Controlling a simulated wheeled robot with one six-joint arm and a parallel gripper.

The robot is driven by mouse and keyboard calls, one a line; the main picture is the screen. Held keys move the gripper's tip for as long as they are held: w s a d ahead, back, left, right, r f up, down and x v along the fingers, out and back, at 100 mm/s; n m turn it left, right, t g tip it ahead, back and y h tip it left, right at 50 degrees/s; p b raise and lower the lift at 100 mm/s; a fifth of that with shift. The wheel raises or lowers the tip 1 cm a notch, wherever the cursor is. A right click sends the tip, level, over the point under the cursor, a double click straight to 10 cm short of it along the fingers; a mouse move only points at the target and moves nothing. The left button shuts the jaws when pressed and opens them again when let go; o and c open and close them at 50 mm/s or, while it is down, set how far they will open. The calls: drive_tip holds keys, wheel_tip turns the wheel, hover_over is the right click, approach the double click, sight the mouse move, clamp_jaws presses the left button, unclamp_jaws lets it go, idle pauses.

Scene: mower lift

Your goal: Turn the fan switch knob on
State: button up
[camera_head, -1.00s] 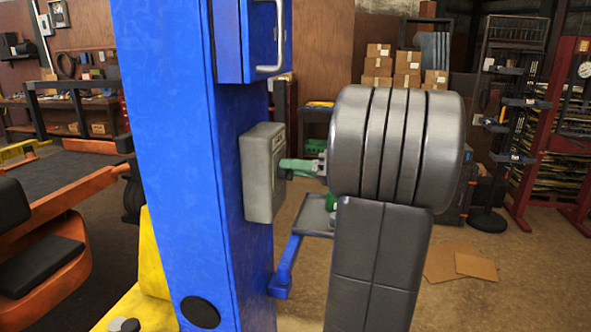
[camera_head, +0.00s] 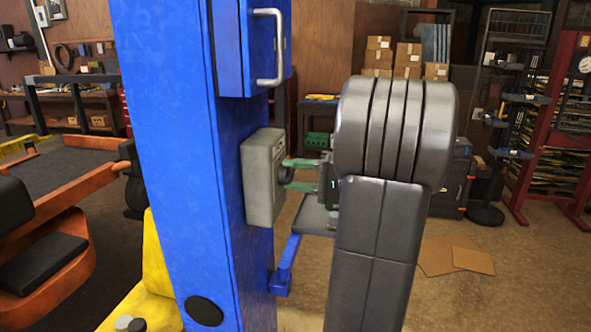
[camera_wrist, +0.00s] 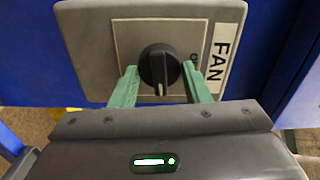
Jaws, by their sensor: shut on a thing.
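The fan switch is a grey box (camera_head: 263,178) on the side of the blue post, with a FAN label (camera_wrist: 217,58) in the wrist view. Its round black knob (camera_wrist: 159,66) has a pale mark at its lower edge in the wrist view. In the head view the knob (camera_head: 286,175) shows only as a dark bit beside the box. My gripper (camera_wrist: 161,82) has its two green fingers on either side of the knob and is shut on it. In the head view my gripper (camera_head: 287,175) reaches the box from the right, and my wrist hides part of it.
The blue post (camera_head: 175,150) stands close on the left, with a handled blue box (camera_head: 245,50) above the switch. A blue bracket (camera_head: 285,265) juts out below it. An orange and black machine (camera_head: 50,250) is at the left. Flat cardboard (camera_head: 455,255) lies on open floor.

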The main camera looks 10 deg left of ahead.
drive_tip(key=shift+m, duration=0.6)
drive_tip(key=o, duration=0.9)
drive_tip(key=shift+o, duration=0.2)
drive_tip(key=d+b, duration=0.2)
drive_tip(key=d, duration=1.2)
drive_tip(key=shift+s+b, duration=0.2)
drive_tip(key=shift+b, duration=0.2)
drive_tip(key=shift+a, duration=0.15)
